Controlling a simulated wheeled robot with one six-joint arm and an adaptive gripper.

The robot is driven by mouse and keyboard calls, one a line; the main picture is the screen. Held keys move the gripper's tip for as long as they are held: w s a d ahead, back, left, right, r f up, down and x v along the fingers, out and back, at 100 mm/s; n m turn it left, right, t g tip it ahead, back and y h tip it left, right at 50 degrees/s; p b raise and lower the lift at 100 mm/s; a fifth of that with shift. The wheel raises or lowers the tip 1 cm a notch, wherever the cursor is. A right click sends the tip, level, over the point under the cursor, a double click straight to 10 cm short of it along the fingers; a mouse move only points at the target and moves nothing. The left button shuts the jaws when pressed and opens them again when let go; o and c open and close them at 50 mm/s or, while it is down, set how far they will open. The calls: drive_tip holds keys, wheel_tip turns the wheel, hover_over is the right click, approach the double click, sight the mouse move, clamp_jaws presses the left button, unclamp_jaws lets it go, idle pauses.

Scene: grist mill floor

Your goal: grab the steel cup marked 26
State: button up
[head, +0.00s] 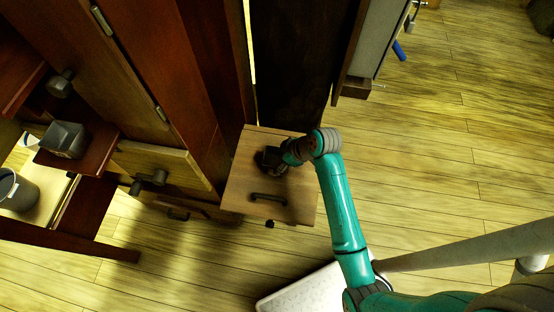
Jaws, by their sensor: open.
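No number 26 can be read on anything in view. A grey, square-sided metal container (66,139) sits on a dark red wooden shelf at the left. A round grey metal vessel (18,189) stands lower at the left edge, partly cut off by the frame. I cannot tell whether either is the steel cup. My gripper (268,160) is open, over the light wooden cabinet in the middle, well to the right of both vessels. Its fingers are dark and small here, and they hide the spot under them.
The light wooden cabinet (240,185) has a dark handle. Tall dark red cabinets (160,60) stand behind and left, with a wooden drawer front (165,163) below. A grey cabinet (378,40) with a blue item (399,51) is at upper right. The plank floor (450,160) at right is largely clear.

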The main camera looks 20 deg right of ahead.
drive_tip(key=shift+w+a+f, duration=0.25)
drive_tip(key=shift+f, duration=0.25)
drive_tip(key=c, duration=1.2)
